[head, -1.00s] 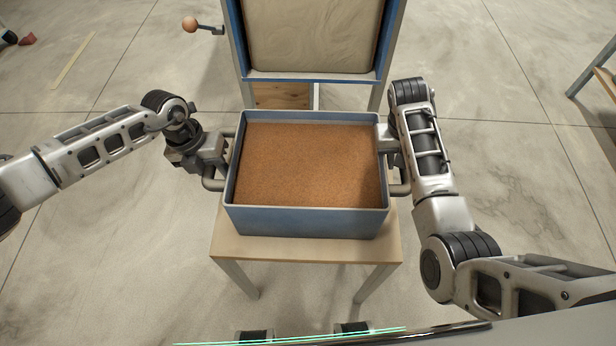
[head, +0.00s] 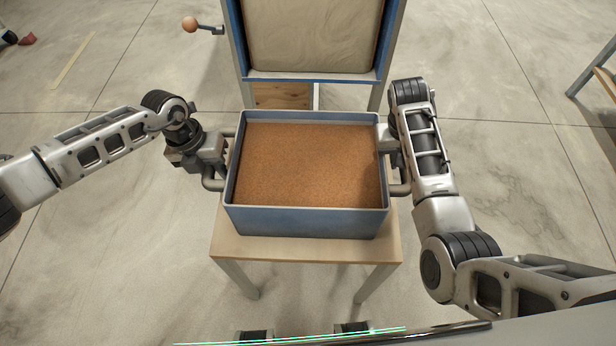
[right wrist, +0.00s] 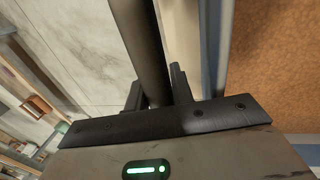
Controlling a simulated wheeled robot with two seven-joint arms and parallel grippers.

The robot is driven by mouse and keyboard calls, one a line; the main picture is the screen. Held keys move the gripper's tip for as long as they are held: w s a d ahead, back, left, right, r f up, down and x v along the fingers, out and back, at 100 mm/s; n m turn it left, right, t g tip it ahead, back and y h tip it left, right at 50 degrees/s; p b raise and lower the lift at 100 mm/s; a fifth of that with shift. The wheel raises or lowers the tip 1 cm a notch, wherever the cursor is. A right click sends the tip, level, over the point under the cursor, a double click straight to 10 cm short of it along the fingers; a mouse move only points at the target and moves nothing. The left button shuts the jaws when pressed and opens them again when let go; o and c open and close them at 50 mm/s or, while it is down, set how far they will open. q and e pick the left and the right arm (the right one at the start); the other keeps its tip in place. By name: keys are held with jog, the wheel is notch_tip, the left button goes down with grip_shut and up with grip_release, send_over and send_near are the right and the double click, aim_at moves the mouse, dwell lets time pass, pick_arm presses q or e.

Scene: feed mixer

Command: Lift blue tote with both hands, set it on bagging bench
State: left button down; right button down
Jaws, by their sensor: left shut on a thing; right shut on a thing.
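The blue tote (head: 305,222), filled nearly to its rim with brown grainy feed (head: 308,165), is level over a small wooden-topped stand (head: 305,248). It looks to rest on it; I see no clear gap. My left gripper (head: 218,162) is shut on the tote's left handle (head: 212,185). My right gripper (head: 392,160) is shut on the right handle (head: 399,189); its fingertips are partly hidden by my arm. In the right wrist view, a dark handle bar (right wrist: 140,45) runs between the fingers, with the tote's side and feed to the right.
The blue-framed mixer (head: 312,78) with a crank knob (head: 190,25) stands right behind the tote. Part of a wooden-topped bench with blue-grey legs (head: 594,68) shows at the right edge; I cannot tell if it is the bagging bench. Open concrete floor lies on both sides.

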pick_arm(q)
jog(key=shift+w+r, duration=0.1)
dwell(0.7)
jog(key=shift+w+d+r, duration=0.1)
jog(key=shift+w+r, duration=0.1)
jog(key=shift+r, duration=0.05)
pick_arm(e)
jog(key=shift+w+r, duration=0.25)
jog(key=shift+r, duration=0.05)
